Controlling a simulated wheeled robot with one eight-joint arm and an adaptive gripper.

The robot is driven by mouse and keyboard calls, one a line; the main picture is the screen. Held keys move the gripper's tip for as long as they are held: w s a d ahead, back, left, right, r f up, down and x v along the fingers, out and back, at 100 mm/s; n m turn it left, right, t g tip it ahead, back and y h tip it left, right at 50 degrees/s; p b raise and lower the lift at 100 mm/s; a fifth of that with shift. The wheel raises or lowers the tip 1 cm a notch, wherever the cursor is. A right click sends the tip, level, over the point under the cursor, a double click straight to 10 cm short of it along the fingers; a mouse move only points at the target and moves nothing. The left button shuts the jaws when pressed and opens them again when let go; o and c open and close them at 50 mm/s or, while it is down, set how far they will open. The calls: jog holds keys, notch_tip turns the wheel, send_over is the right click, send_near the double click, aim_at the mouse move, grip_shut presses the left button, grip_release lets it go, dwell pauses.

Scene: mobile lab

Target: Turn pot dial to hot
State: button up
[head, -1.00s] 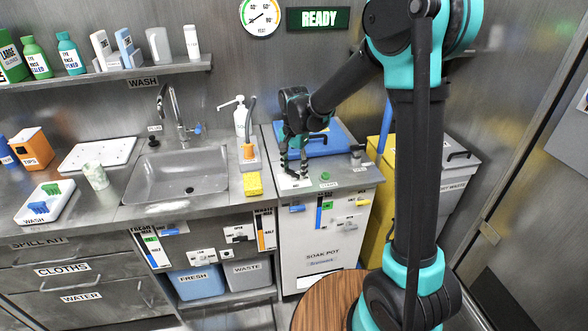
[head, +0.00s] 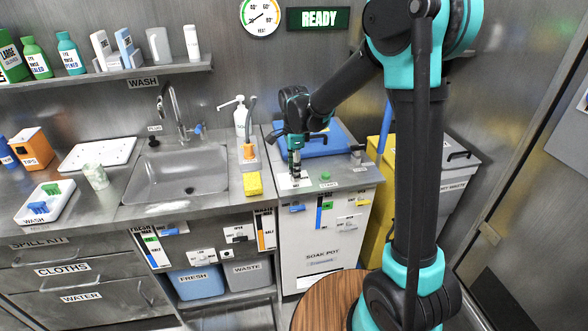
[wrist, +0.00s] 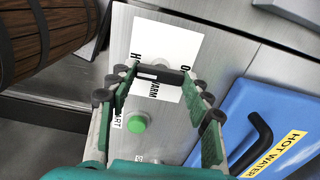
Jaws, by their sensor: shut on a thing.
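The soak pot (head: 318,235) is a pale cabinet right of the sink with a metal top. Its dial (wrist: 172,77) is a dark bar above a white label plate (wrist: 165,42) in the wrist view. The plate reads WARM, with an H-word at left and an O-word at right, both partly hidden. My gripper (wrist: 160,82) is shut on the dial, one green finger at each end. In the head view my gripper (head: 295,172) points down at the pot top and hides most of the dial. Which setting the dial points to I cannot tell.
A green button (wrist: 138,122) sits close to the fingers. A blue hot-water lid (wrist: 275,125) with a black handle lies beside them. A yellow sponge (head: 252,184) and the sink (head: 178,178) are to the left. A wall gauge (head: 262,17) hangs beside a READY sign (head: 318,18).

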dwell(0.3)
jog(key=o, duration=1.2)
jog(key=shift+c, duration=0.2)
jog(key=shift+r, duration=0.1)
notch_tip(320, 180, up, 12)
jog(key=s+d+f+n+t, duration=0.2)
jog(key=s+d+f+n, duration=0.5)
jog(key=s+d, duration=0.3)
jog(key=s+d+f+n+t, duration=0.2)
jog(key=s+d+f+n, duration=0.5)
jog(key=d, duration=0.7)
jog(key=s, duration=0.2)
jog(key=shift+s+f+n, duration=0.3)
jog(key=shift+s, duration=0.05)
